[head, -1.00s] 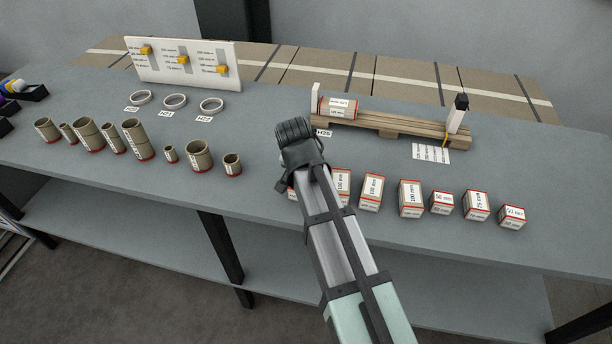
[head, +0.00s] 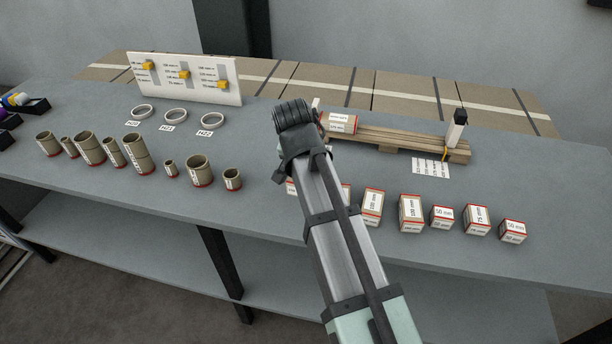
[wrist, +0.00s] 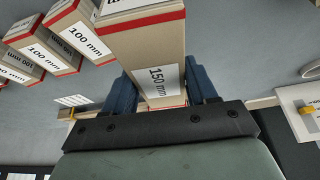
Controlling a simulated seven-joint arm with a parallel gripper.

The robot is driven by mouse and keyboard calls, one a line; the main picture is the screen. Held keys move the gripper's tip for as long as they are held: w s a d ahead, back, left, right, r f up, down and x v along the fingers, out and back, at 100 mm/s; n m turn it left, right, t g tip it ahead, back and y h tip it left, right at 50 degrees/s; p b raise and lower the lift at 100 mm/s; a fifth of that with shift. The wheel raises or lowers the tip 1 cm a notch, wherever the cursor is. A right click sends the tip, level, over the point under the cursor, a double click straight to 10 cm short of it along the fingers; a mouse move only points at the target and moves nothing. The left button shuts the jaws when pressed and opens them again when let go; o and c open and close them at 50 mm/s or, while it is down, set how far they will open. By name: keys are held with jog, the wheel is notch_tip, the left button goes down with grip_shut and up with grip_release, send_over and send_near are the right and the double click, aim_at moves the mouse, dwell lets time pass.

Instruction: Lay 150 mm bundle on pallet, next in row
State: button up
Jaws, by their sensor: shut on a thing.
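My gripper (wrist: 162,88) is shut on a bundle labelled 150 mm (wrist: 150,50). The bundle is a kraft-brown block with red edges and a white label, between two blue fingers in the wrist view. In the head view my wrist hides the fingers and the held bundle. The wooden pallet (head: 400,140) lies at the back of the table, right of my wrist. One bundle (head: 342,124) lies at its left end; its label is too small to read surely. The pallet's right part is bare up to a white post with a black top (head: 456,128).
A row of labelled bundles (head: 410,213) stands at the front right, partly behind my arm. Brown tubes (head: 198,170) stand at the left. Several white rings (head: 176,115) and a slider board (head: 185,78) are behind them. A printed card (head: 431,168) lies before the pallet.

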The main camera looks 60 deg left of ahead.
jog(key=shift+w+r, duration=0.15)
jog(key=shift+r, duration=0.7)
jog(key=w+d+r+m+t+h, duration=0.1)
jog(key=w+d+m, duration=0.1)
jog(key=w, duration=1.2)
jog(key=w+d+r+m, duration=0.1)
jog(key=w+r+m, duration=0.1)
jog(key=w, duration=1.1)
jog(key=w+a+r+n, duration=0.2)
jog(key=w+a, duration=0.1)
jog(key=w, duration=0.4)
jog(key=s+a+r+n+g, duration=0.1)
jog(key=a+n+g, duration=0.2)
jog(key=n, duration=0.7)
jog(key=s+a+r+n+g+y, duration=0.1)
jog(key=a+n+g, duration=0.2)
jog(key=n, duration=0.8)
jog(key=shift+s+a+r+g, duration=0.2)
jog(key=shift+a+g, duration=0.05)
jog(key=shift+g, duration=0.55)
jog(key=shift+f, duration=0.1)
jog(key=shift+f, duration=3.85)
